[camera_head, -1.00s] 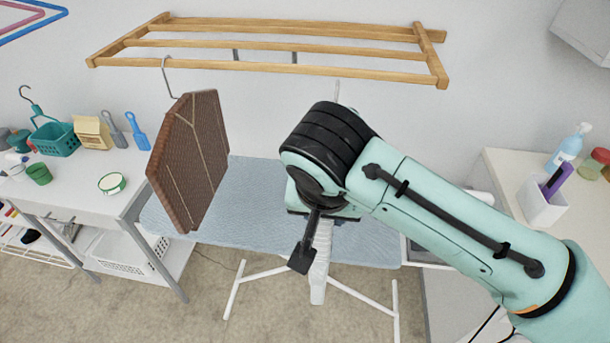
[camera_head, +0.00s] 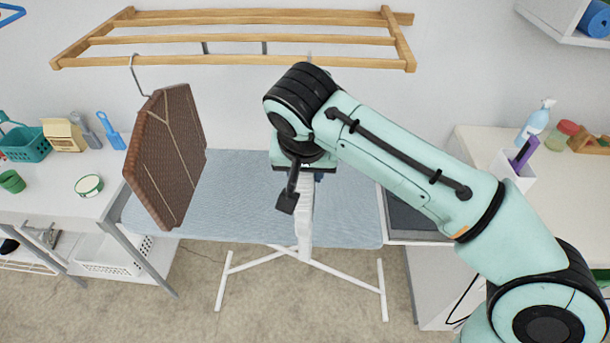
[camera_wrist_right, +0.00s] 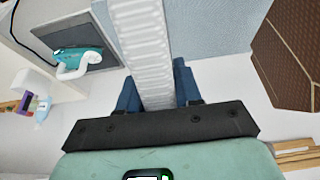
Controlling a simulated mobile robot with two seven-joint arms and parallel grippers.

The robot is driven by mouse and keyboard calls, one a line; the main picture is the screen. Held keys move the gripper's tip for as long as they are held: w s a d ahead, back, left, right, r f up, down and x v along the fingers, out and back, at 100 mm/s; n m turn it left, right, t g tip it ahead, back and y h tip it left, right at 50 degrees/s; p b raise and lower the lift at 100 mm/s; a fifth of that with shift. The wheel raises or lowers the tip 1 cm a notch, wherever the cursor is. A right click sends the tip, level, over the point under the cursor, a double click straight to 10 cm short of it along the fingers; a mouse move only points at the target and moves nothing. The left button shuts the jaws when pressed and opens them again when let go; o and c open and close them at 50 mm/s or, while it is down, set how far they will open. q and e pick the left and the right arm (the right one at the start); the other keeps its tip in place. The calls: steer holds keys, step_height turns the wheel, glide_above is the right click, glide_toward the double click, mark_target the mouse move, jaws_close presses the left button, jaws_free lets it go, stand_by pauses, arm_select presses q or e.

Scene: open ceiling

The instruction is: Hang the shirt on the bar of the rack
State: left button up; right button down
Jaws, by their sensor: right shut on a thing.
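The wooden rack (camera_head: 330,63) is fixed on the wall at the top of the head view, with several parallel bars. My right gripper (camera_head: 309,183) is below and in front of the rack's right half, partly hidden behind my own wrist. It is shut on the white shirt (camera_head: 305,225), which shows as a narrow ribbed strip seen nearly edge-on. In the right wrist view the shirt (camera_wrist_right: 143,45) runs up between the blue fingers (camera_wrist_right: 158,88). A thin upright piece shows above my wrist near the front bar; I cannot tell whether they touch. My left gripper is out of view.
A brown garment (camera_head: 165,155) hangs by a hook from the front bar's left part. An ironing board (camera_head: 235,190) stands below. A left table (camera_head: 60,200) holds a teal basket (camera_head: 25,145); a right counter (camera_head: 475,150) holds bottles. The front bar right of the brown garment looks free.

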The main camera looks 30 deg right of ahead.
steer(key=shift+w+d+p, duration=0.35)
steer(key=shift+w+d, duration=0.2)
steer(key=shift+w, duration=0.4)
steer(key=shift+w+d+p, duration=0.3)
steer(key=shift+w+d, duration=0.25)
steer(key=shift+w, duration=0.35)
steer(key=shift+w+d+r+p, duration=0.1)
steer(key=shift+w+d+p, duration=0.5)
steer(key=shift+w, duration=0.55)
steer(key=shift+w+d+p, duration=0.3)
steer(key=shift+w+d, duration=0.5)
steer(key=shift+w, duration=0.3)
steer(key=shift+b+x, duration=0.4)
steer(key=shift+x, duration=0.45)
steer(key=shift+s+a+f+b, duration=0.1)
steer(key=shift+s+f+b, duration=0.15)
steer(key=shift+f, duration=0.2)
steer(key=shift+s+a+f+b, duration=0.15)
steer(key=shift+f+b, duration=0.1)
steer(key=shift+f, duration=0.15)
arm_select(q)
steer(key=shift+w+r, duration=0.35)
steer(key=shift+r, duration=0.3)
arm_select(e)
steer(key=shift+w+d+f, duration=0.15)
steer(key=shift+f, duration=0.3)
steer(key=c, duration=0.7)
jaws_free()
